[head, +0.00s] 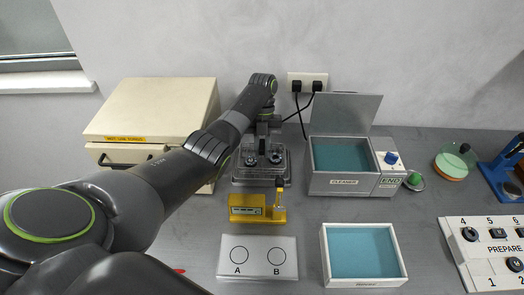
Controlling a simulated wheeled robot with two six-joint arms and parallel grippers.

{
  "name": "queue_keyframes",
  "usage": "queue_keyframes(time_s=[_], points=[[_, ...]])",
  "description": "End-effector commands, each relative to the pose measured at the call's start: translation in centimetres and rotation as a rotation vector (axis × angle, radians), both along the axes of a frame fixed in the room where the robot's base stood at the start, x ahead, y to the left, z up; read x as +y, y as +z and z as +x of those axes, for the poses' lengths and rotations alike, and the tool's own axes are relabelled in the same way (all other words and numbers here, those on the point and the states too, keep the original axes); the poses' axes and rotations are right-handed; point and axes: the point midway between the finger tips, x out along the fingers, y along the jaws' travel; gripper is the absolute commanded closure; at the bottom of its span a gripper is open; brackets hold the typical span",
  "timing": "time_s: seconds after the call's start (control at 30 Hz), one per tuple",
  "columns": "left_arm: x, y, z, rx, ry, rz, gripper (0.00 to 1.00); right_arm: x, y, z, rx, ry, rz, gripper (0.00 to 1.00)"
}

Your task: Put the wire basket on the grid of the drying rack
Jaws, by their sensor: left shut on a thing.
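My left arm reaches in from the left, and my left gripper (263,132) is at the back centre of the bench. It is shut on the upper part of the wire basket (262,150), which has thin walls and dark round parts inside. The basket is upright over the grey drying rack (260,184). I cannot tell whether its bottom touches the grid, since the basket and gripper hide most of the grid. My right gripper is not in view.
The cleaner (340,184) stands open right of the rack, lid up. A yellow gauge (248,208) and an A/B plate (257,269) lie in front of the rack. A teal-lined white tray (325,258) is front right. A beige cabinet (150,110) stands left.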

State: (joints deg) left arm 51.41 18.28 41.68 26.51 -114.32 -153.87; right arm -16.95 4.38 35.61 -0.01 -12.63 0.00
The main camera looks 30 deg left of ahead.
Motion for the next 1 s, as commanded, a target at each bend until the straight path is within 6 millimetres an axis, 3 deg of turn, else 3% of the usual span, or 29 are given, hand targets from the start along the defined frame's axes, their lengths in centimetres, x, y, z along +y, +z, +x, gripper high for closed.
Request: queue_keyframes(time_s=[0.2, 0.23, 0.37, 0.77, 1.0], points=[[0.0, -0.3, 0.0, 0.001, 0.0, 0.0, 1.0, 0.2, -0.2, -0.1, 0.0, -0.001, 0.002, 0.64], [0.0, -0.2, 0.0, 0.001, 0.0, 0.0, 0.8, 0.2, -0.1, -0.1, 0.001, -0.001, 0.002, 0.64], [0.0, -0.2, 0.0, 0.001, 0.0, 0.0, 0.63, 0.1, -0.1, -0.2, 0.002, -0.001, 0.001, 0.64], [0.1, 0.7, 0.2, 0.0, 0.0, 0.0, 0.62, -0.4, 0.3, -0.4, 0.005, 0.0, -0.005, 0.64], [0.8, 5.3, 1.9, -0.001, 0.0, 0.0, 0.62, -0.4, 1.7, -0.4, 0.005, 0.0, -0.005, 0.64]])
